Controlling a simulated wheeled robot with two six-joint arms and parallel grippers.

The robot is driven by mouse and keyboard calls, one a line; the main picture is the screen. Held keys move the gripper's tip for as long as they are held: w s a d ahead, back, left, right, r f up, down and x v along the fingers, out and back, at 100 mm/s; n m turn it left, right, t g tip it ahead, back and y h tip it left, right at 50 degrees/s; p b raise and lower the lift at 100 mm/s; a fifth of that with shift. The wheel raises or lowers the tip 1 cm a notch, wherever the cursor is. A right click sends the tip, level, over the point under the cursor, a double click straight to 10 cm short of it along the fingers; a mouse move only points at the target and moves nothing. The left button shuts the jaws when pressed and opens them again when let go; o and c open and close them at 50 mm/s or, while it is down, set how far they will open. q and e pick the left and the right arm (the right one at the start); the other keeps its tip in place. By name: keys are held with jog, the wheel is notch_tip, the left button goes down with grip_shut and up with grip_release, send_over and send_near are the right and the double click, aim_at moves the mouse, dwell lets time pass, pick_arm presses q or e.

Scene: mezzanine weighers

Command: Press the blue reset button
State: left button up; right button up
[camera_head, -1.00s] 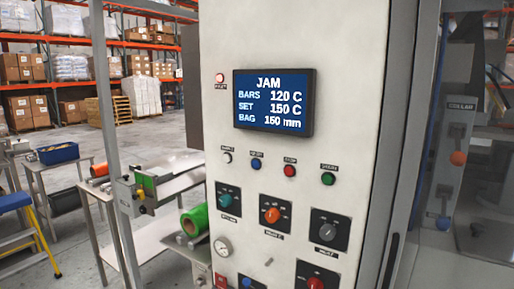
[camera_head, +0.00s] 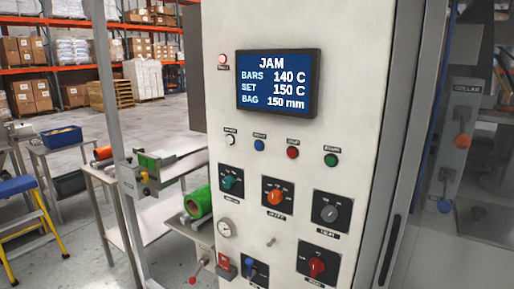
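The blue button (camera_head: 259,145) is on the white control panel (camera_head: 230,120), in a row below the display. A white button (camera_head: 230,140) is to its left, and a red button (camera_head: 292,153) and a green button (camera_head: 331,160) are to its right. The small labels above the buttons are too blurred to read surely. The display (camera_head: 278,83) reads JAM, BARS 140 C, SET 150 C, BAG 150 mm. Neither gripper shows in the head view, and nothing covers the blue button.
Below the buttons are a teal knob (camera_head: 231,181), an orange knob (camera_head: 275,199), a grey knob (camera_head: 329,213), a red knob (camera_head: 317,267) and a gauge (camera_head: 224,229). A roll of green film (camera_head: 198,202) lies left of the panel. A yellow-blue step ladder (camera_head: 30,215) stands far left.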

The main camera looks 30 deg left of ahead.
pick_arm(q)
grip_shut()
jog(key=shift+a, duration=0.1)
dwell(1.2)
